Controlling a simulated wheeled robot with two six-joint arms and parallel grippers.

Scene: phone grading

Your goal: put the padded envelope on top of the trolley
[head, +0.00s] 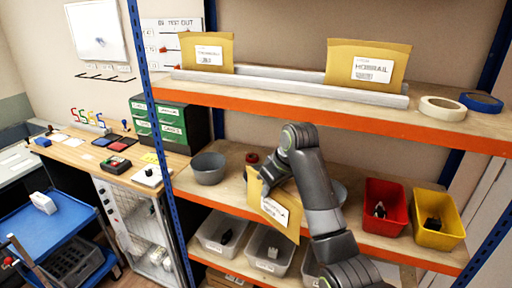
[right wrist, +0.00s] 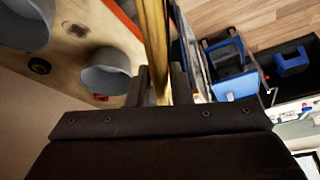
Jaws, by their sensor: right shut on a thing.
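My right gripper (head: 266,180) is shut on a yellow-brown padded envelope (head: 274,208) with a white label. It holds the envelope tilted in front of the middle shelf of the rack. In the right wrist view the envelope (right wrist: 155,40) shows edge-on between the two dark fingers. The blue trolley (head: 72,216) stands at the lower left, well away from the gripper. A white item (head: 43,203) lies on its top, and a dark crate (head: 72,262) sits on its lower level. My left gripper is not in view.
Two more padded envelopes, left (head: 207,53) and right (head: 368,67), stand in a rail on the top shelf (head: 330,112). A grey bowl (head: 208,168), a red bin (head: 383,207) and a yellow bin (head: 437,218) are on the middle shelf. A blue rack post (head: 162,130) stands between rack and workbench.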

